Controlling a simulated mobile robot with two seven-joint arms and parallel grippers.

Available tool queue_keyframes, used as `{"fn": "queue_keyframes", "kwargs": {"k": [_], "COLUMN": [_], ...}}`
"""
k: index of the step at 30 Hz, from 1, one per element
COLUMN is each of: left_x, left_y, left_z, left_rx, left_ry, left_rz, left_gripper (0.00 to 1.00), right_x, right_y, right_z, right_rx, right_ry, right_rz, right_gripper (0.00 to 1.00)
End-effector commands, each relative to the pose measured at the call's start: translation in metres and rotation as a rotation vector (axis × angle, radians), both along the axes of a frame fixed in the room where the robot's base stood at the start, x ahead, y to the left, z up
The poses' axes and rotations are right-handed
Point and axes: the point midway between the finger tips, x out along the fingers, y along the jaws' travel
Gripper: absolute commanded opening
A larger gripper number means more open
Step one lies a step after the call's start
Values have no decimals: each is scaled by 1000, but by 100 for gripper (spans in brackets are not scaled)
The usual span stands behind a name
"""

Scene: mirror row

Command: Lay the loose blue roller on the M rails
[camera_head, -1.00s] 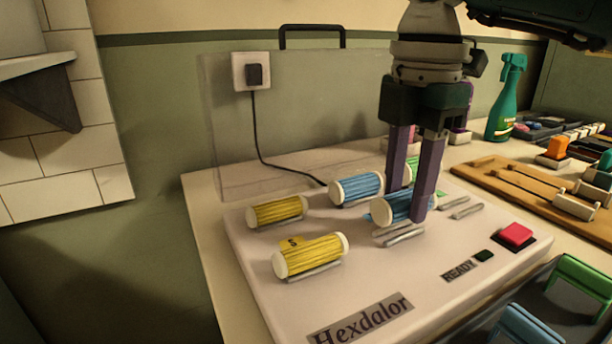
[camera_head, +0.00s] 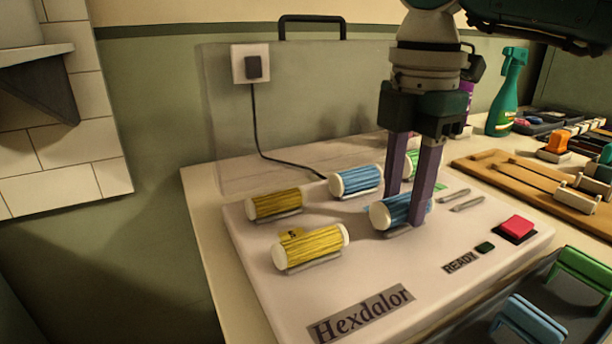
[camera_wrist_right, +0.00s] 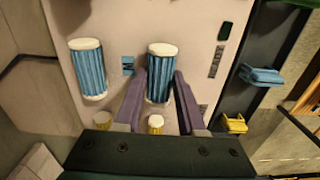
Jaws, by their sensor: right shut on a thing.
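The blue roller (camera_head: 391,214) with white end caps is between the purple fingers of my right gripper (camera_head: 408,212), which is shut on it. It lies level, right at the grey M rails (camera_head: 403,232), and looks to be down on them. The rails are mostly hidden under it. In the right wrist view the roller (camera_wrist_right: 158,80) sits between both fingers, beside the blue M label (camera_wrist_right: 128,66). Another blue roller (camera_head: 356,181) lies on the rails behind it, to the left. My left gripper is not in view.
Two yellow rollers (camera_head: 310,248) (camera_head: 274,204) lie on the left of the white panel (camera_head: 270,300). A green roller (camera_head: 411,165) is partly hidden behind my fingers. Empty rails (camera_head: 467,201) and a red button (camera_head: 516,228) are to the right. A clear upright cover (camera_head: 300,120) stands behind.

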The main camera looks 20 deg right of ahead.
Motion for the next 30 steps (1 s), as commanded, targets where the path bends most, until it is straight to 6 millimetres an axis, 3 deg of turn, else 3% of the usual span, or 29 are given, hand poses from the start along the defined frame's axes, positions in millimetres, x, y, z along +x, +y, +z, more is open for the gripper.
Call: {"fn": "queue_keyframes", "kwargs": {"k": [26,27,30], "left_x": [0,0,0], "left_y": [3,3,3], "left_z": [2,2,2], "left_rx": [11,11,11], "left_ry": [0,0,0], "left_rz": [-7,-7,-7], "left_gripper": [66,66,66], "right_x": [0,0,0], "right_y": [0,0,0], "right_z": [-3,-3,-3], "right_rx": [0,0,0], "right_ry": [0,0,0], "right_rz": [1,1,1], "right_gripper": [0,40,51]}}
